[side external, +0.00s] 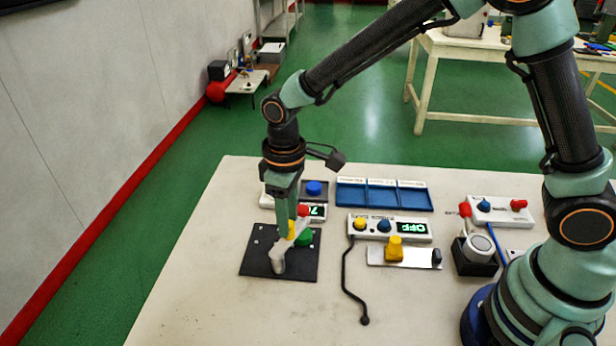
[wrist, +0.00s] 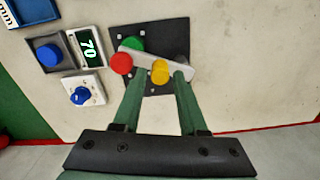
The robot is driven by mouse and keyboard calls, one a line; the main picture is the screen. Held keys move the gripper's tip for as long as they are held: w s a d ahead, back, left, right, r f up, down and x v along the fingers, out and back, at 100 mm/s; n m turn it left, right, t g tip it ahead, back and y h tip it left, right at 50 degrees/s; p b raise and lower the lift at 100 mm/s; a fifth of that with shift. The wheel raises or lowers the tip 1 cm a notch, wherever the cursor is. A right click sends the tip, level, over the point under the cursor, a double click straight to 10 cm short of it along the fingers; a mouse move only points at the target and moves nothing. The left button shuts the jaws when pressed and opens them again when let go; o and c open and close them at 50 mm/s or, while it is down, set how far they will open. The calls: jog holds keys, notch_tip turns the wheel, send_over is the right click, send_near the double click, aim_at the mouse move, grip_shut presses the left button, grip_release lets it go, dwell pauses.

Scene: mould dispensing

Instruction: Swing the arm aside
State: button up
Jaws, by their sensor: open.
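My gripper (side external: 287,232) points down over the black plate (side external: 250,262) at the left of the table. In the wrist view my gripper (wrist: 160,82) is open, its two green fingers apart with a yellow knob (wrist: 160,71) between their tips. I cannot tell whether they touch it. The knob sits by a pale grey bar (wrist: 136,58) on the plate. A red knob (wrist: 121,63) and a green knob (wrist: 133,44) are close to the left finger. In the side view the fingers partly hide these parts.
Behind the plate are a blue button (side external: 314,188) and a display (wrist: 90,47) reading 70. A blue three-part tray (side external: 383,207) stands at the back. A box reading OFF (side external: 411,227), a yellow block (side external: 394,250) and a black cable (side external: 346,283) lie right. The front-left table is clear.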

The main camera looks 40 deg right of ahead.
jog(key=shift+f, duration=1.1)
grip_shut()
jog(key=shift+r, duration=0.1)
dwell(0.6)
